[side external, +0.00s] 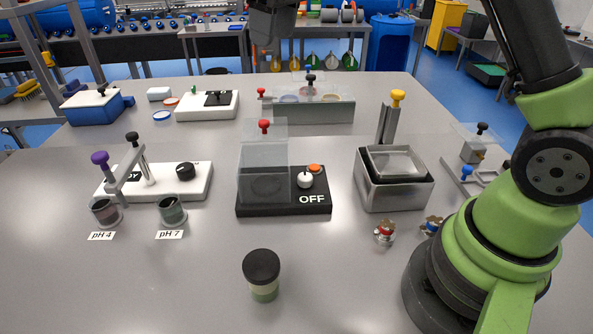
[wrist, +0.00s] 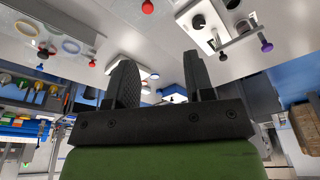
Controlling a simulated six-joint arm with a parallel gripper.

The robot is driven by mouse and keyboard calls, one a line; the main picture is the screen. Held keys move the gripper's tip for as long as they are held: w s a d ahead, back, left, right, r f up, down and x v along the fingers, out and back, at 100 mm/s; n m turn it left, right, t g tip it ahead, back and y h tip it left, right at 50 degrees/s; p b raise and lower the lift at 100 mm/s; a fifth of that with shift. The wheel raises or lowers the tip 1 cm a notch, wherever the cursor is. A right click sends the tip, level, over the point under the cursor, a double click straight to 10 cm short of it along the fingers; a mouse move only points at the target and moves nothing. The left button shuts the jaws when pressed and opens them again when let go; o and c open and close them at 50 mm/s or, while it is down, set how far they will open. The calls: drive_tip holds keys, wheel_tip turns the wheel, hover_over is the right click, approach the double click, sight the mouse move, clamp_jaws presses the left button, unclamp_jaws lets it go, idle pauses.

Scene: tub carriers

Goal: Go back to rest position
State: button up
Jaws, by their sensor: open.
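My gripper (wrist: 158,82) is open and empty in the wrist view, its two dark fingers apart with nothing between them. In the side external view only part of the dark gripper (side external: 265,45) shows at the top, raised well above the table, and its fingertips cannot be made out clearly. The wrist view looks across the bench at a tilted, upside-down angle. My green arm stands at the right of the side external view.
A black-lidded jar (side external: 262,268) stands alone at the front. Behind it are a black device marked OFF (side external: 285,205), a metal bin (side external: 395,195), pH 4 (side external: 106,211) and pH 7 (side external: 172,210) cups, and a blue box (side external: 92,108). The front left of the table (side external: 60,270) is clear.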

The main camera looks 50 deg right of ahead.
drive_tip(key=s+a+m+t, duration=0.1)
drive_tip(key=s+m+t, duration=0.1)
drive_tip(key=s, duration=1)
drive_tip(key=s+a+r+m+t+y, duration=0.1)
drive_tip(key=s+a+m+t, duration=0.1)
drive_tip(key=s, duration=1)
drive_tip(key=shift+s+a+m+t+y, duration=0.15)
drive_tip(key=shift+s+m+t+y, duration=0.25)
drive_tip(key=shift+m, duration=0.8)
